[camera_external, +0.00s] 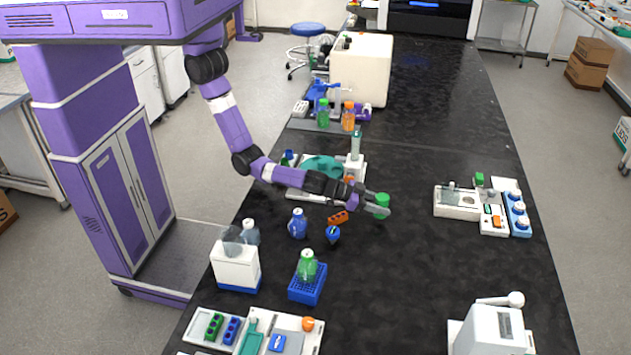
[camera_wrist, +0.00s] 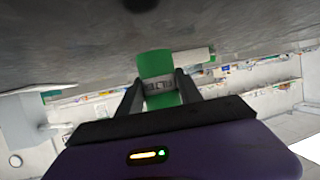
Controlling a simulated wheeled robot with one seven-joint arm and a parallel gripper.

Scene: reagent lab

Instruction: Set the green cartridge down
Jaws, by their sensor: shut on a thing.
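The green cartridge (camera_external: 382,199) is at the end of my outstretched arm, over the black bench in the external view. My gripper (camera_external: 376,209) is shut on it. In the wrist view the green cartridge (camera_wrist: 155,66) sits between the two dark fingers of my gripper (camera_wrist: 160,88). A pale piece beside the cartridge reaches right in that view. I cannot tell whether the cartridge touches the bench (camera_external: 400,270) or is a little above it.
An orange block (camera_external: 338,218) and a dark blue item (camera_external: 332,234) lie just left of my gripper. A white device with blue-topped parts (camera_external: 457,202) stands to the right. A blue rack (camera_external: 307,290) with a green bottle is nearer the camera. Bare bench lies right of and in front of my gripper.

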